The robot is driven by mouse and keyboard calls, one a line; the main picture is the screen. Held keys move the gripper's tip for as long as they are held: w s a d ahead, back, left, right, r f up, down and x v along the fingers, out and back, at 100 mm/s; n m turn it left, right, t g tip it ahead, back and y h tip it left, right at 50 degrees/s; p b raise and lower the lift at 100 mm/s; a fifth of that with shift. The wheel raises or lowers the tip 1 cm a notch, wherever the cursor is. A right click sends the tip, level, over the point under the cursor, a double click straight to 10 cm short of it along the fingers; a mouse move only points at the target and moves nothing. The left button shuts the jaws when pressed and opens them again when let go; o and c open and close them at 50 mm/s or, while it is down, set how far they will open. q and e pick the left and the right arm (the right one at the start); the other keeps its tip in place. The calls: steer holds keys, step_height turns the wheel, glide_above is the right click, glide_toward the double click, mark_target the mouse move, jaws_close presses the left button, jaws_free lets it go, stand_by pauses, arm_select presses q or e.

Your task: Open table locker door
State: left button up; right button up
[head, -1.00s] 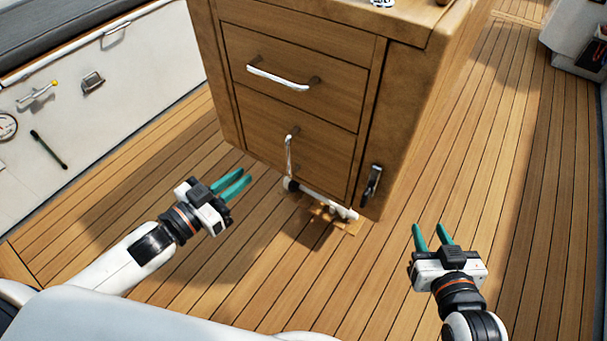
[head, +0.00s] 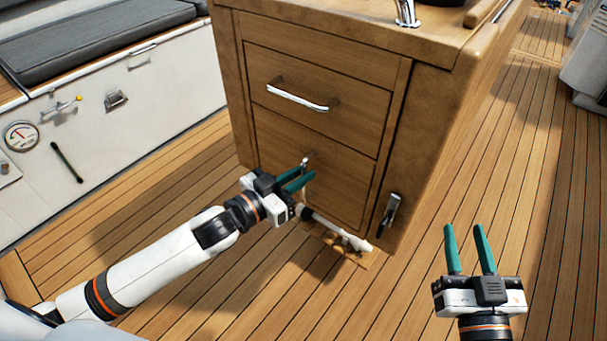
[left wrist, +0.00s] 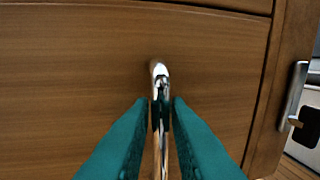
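The table locker is a wooden cabinet; its lower front panel (head: 345,190) is the door, standing flush with the front. A vertical chrome handle (left wrist: 160,80) is on the door. In the head view only the handle's top (head: 305,161) shows above my left gripper (head: 298,180). In the left wrist view the green fingers stand close on both sides of the handle, with little gap, and appear shut on it; the handle's lower part is partly hidden between them. My right gripper (head: 470,250) is open and empty above the deck, right of the cabinet.
A drawer with a horizontal chrome handle (head: 297,98) is above the door. A latch (head: 390,214) is on the cabinet's corner post. A white rod (head: 335,230) runs low along the cabinet's base. The planked deck (head: 180,290) is clear in front. A cushioned bench (head: 100,40) is at left.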

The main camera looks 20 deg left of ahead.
arm_select(q)
steer(key=shift+w+d, duration=0.35)
steer(key=shift+w, duration=0.15)
arm_select(e)
steer(key=shift+r+t, duration=0.3)
steer(key=shift+r, duration=0.05)
arm_select(q)
jaws_close()
steer(key=shift+s, duration=0.1)
